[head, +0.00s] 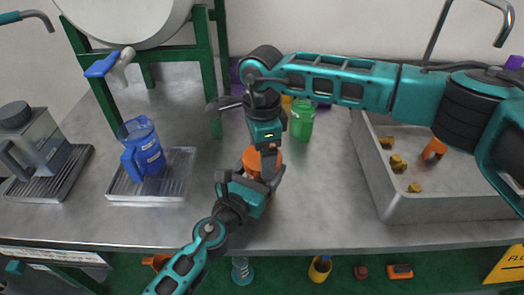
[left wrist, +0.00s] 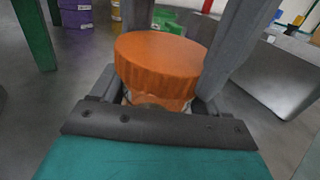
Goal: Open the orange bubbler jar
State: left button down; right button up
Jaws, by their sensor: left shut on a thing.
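The orange bubbler jar (head: 261,158) stands on the grey counter, mostly hidden by my grippers in the head view. In the left wrist view its round orange lid (left wrist: 160,58) is on top of the jar. My left gripper (head: 256,182) is shut on the jar's body, its fingers on either side below the lid. My right gripper (head: 268,160) comes down from above, its fingers at the lid.
A green jar (head: 302,119) and purple containers (left wrist: 77,14) stand behind. A grey sink (head: 446,207) with yellow lumps is at right. The counter (head: 325,190) right of my grippers is clear.

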jog(key=n, duration=0.3)
jog(key=shift+n, duration=0.4)
jog(key=n, duration=0.5)
jog(key=shift+r, duration=0.1)
jog(key=n, duration=0.5)
jog(key=shift+n, duration=0.4)
jog(key=n, duration=0.4)
jog(key=shift+n, duration=0.4)
jog(key=shift+r, duration=1.1)
jog(key=shift+r, duration=0.1)
